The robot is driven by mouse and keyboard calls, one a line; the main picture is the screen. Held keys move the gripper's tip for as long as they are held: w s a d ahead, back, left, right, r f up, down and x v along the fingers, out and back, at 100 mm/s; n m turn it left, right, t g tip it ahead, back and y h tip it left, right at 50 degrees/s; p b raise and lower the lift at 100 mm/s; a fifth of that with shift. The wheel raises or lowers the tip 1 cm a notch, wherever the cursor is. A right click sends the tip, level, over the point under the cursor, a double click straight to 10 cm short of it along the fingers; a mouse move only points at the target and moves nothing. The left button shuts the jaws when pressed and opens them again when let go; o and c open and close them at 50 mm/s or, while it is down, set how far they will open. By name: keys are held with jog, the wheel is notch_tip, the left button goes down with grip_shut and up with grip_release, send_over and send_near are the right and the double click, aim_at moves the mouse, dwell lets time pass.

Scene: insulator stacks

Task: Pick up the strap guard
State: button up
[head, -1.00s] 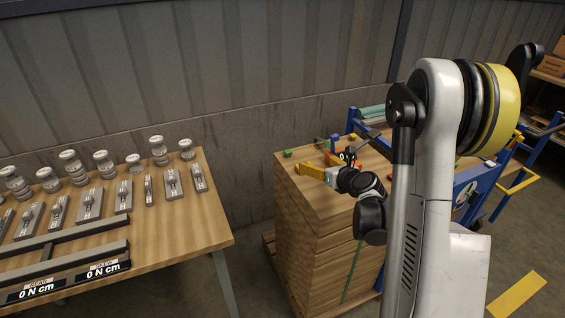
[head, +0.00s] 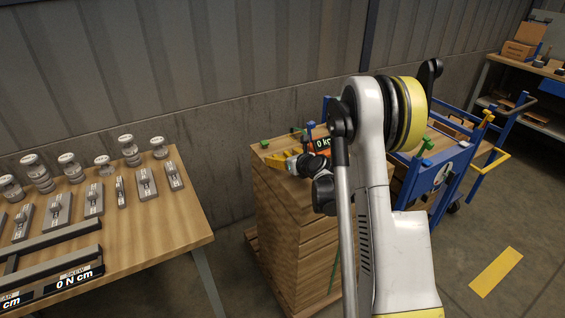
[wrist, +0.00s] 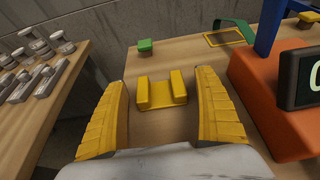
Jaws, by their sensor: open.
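A yellow channel-shaped piece with two raised sides, which I take for the strap guard (wrist: 162,101), lies on the wooden top of the stack in the wrist view. My gripper (wrist: 161,78) is open, with one ribbed yellow finger to the left of the piece and one to the right. Gaps show between the fingers and the piece, and nothing is held. In the head view my gripper (head: 284,159) is low over the near left part of the stack top. I cannot make out the piece clearly there.
An orange scale (wrist: 266,95) reading 0 kg stands close to my right finger. A green block (wrist: 145,47) sits at the stack's edge. A table (head: 165,218) with insulators is at the left, across a gap. A blue cart (head: 436,180) stands at the right.

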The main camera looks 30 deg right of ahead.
jog(key=shift+r, duration=0.1)
jog(key=shift+c, duration=0.2)
jog(key=c, duration=1)
jog(key=shift+r, duration=0.1)
